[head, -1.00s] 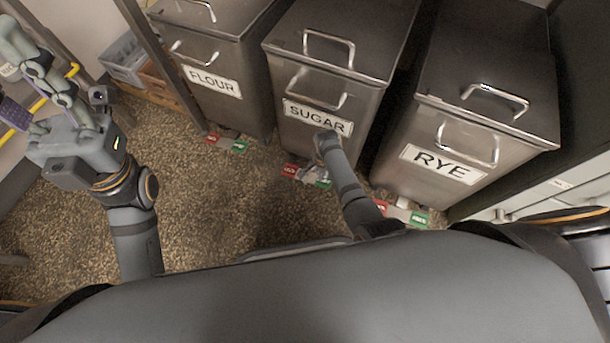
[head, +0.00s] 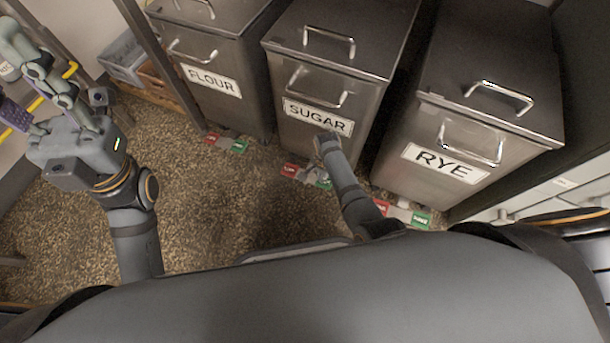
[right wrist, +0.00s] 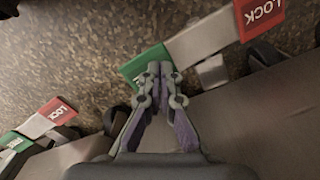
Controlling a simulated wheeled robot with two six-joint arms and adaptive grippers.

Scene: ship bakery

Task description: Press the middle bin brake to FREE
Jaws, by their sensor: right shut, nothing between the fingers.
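The middle bin (head: 350,72), labelled SUGAR, is a steel box with a dark lid. Its brake pedal has a red LOCK end (head: 290,170) and a green end (head: 323,184) at the bin's foot. In the right wrist view the red LOCK end (right wrist: 260,14) and green end (right wrist: 143,66) show on a pale lever (right wrist: 203,38). My right gripper (right wrist: 160,72) is shut and empty, its tips over or against the green end; contact cannot be told. In the head view my right arm hides this gripper. My left gripper (head: 24,85) is open and empty at upper left.
The FLOUR bin (head: 225,55) stands left and the RYE bin (head: 480,70) right, each with its own red and green pedal. The RYE pedal (head: 402,213) is close to my right arm. Crates (head: 125,60) stand at upper left. The speckled floor (head: 215,200) is clear.

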